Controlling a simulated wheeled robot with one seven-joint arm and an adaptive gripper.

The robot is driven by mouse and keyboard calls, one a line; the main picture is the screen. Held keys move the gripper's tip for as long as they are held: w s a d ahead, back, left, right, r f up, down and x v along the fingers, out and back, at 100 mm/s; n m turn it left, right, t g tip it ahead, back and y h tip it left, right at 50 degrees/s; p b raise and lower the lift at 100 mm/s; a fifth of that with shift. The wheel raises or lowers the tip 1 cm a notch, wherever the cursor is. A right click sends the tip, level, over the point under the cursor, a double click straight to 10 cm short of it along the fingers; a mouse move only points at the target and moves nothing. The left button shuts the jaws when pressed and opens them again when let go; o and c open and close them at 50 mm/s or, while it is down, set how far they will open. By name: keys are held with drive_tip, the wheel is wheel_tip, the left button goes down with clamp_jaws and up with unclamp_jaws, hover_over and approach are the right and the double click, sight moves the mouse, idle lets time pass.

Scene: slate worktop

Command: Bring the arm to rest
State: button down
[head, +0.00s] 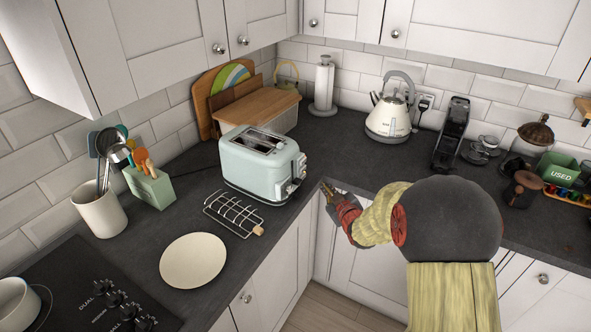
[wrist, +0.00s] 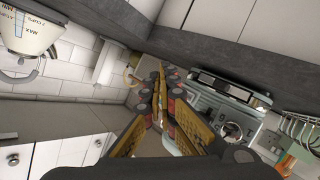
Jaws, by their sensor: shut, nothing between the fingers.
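My gripper (head: 328,191) is in front of the worktop's inner corner, right of the mint toaster, pointing left and up in the head view. Its fingers are shut and hold nothing; in the wrist view the shut fingers (wrist: 162,88) show in the middle. My arm comes in from the lower right. The mint toaster (head: 252,178) stands on the slate worktop (head: 345,163), apart from my gripper as far as the head view shows. The toaster also appears right of the fingers in the wrist view (wrist: 207,108).
A wire toast rack (head: 232,212) and a cream plate (head: 193,261) lie left of my gripper. A cream kettle (head: 388,121), a paper towel stand (head: 323,88) and a black coffee maker (head: 452,134) stand behind. Open floor (head: 335,309) shows below, between the cabinets.

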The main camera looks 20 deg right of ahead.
drive_tip(key=s+d+f+m+g+h, duration=0.1)
drive_tip(key=s+d+f+m+g, duration=0.15)
drive_tip(key=s+f+g, duration=0.45)
drive_tip(key=s+a+f+m+g, duration=0.1)
drive_tip(key=s+a+m, duration=0.1)
drive_tip(key=s, duration=0.6)
drive_tip(key=s+a+r+y, duration=0.2)
drive_tip(key=s+a+r, duration=1.8)
drive_tip(key=a+r, duration=0.1)
drive_tip(key=shift+s+r+g+y, duration=0.4)
drive_tip(key=shift+r, duration=0.4)
